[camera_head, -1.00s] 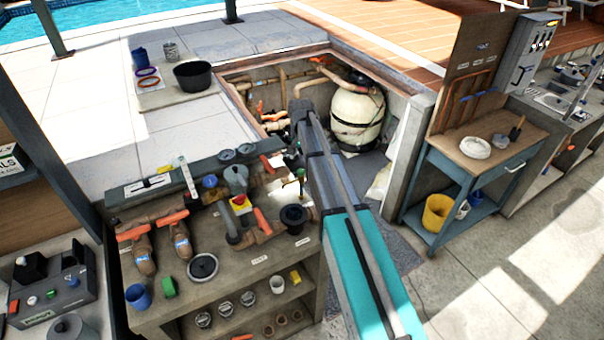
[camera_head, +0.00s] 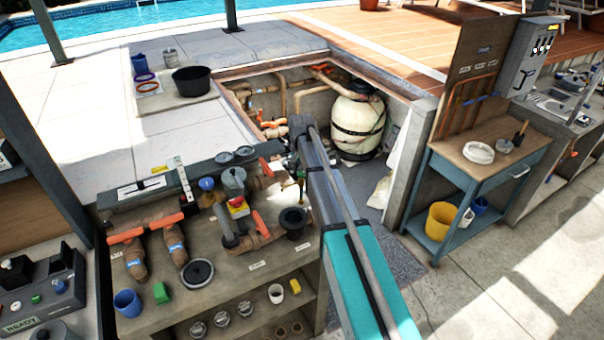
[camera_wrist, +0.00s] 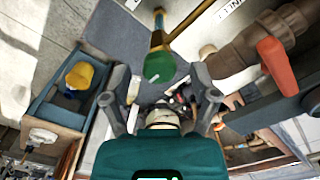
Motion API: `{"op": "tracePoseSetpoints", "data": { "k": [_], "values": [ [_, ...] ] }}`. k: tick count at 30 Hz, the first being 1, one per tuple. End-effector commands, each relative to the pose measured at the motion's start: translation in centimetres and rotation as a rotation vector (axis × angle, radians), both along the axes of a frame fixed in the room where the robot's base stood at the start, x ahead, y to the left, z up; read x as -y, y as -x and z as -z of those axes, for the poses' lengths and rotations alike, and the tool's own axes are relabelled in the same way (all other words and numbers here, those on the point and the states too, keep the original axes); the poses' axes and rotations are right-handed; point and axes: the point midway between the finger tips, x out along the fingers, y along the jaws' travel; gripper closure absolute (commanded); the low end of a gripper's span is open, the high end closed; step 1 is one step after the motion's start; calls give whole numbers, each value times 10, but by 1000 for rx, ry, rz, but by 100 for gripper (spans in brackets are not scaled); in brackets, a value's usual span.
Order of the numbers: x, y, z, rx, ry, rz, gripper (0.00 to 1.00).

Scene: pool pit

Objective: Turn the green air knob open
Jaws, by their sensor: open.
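A round green knob (camera_wrist: 160,66) on a brass stem shows in the wrist view. It lies between the two grey fingertips of my gripper (camera_wrist: 160,78) in the picture. The gripper is open, and I see nothing held in it. I cannot tell how far the knob is beyond the fingertips or whether they touch it. In the head view my arm reaches over the right end of the valve bench, and the fingers cannot be made out there. A small green and brass part (camera_head: 300,175) shows beside my arm and may be the same knob.
The bench (camera_head: 220,275) carries orange-handled valves (camera_head: 170,222), a blue cup (camera_head: 127,303) and a black cup (camera_head: 293,220). A tan filter tank (camera_head: 357,125) stands in the pit behind.

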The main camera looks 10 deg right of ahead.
Motion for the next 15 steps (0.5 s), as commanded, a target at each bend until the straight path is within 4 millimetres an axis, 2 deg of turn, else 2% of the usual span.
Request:
{"op": "tracePoseSetpoints", "data": {
  "k": [8,15],
  "values": [
    [0,0,0,0,0,0,24],
    [0,0,0,0,0,0,66]
  ]
}}
